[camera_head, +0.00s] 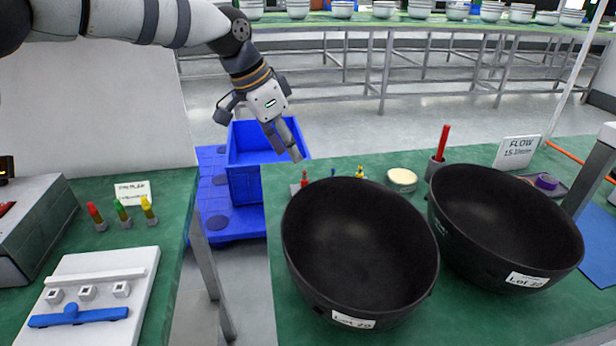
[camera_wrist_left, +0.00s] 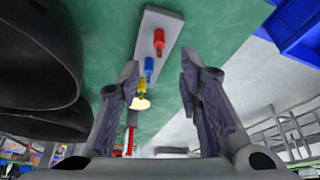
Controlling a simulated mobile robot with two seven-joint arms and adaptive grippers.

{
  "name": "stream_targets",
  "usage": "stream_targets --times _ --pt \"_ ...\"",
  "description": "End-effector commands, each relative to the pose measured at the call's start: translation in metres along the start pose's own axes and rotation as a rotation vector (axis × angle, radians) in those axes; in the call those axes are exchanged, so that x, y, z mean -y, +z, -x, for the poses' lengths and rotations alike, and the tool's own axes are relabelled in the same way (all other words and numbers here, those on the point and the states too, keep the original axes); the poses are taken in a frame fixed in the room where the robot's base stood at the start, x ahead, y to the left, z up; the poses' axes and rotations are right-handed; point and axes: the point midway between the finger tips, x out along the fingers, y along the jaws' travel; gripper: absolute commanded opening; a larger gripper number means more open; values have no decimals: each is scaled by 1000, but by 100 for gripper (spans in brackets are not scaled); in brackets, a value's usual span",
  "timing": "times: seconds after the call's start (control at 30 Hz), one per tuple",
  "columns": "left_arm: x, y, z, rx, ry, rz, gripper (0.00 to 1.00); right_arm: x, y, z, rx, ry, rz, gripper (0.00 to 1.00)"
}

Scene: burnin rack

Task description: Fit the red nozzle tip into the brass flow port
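My left gripper (camera_head: 294,156) hangs over the far left corner of the right table, its fingers apart and empty in the left wrist view (camera_wrist_left: 160,95). A small red tip (camera_head: 304,178) stands on a grey strip at that corner, with a blue tip (camera_head: 333,172) and a yellow tip (camera_head: 360,171) beside it. The red tip (camera_wrist_left: 159,38) shows beyond the fingers in the left wrist view, not touched by them. Another red-topped piece (camera_head: 94,211) stands on the left table. I cannot clearly make out the brass flow port. My right gripper is not in view.
Two large black bowls (camera_head: 352,250) (camera_head: 500,225) fill the right table's middle. A cream disc (camera_head: 402,177), a tall red rod (camera_head: 442,143) and a FLOW sign (camera_head: 517,151) stand behind them. A blue bin (camera_head: 245,182) sits between the tables; a white fixture (camera_head: 140,300) lies left.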

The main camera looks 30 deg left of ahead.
Motion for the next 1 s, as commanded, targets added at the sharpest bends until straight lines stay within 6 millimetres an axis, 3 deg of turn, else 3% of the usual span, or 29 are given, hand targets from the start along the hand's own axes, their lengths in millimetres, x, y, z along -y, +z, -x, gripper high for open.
stream_targets --times 0.03,0.43,0.7,0.87,1.0 --pt "0 3 -18 8 7 3 33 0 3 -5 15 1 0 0" --pt "-2 -1 -81 6 4 3 33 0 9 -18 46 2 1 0" --pt "-2 -3 -84 0 0 1 33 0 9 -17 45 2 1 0" --pt "-2 -3 -84 0 0 1 2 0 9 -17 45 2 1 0" --pt "-2 -3 -84 0 0 1 2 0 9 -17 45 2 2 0"
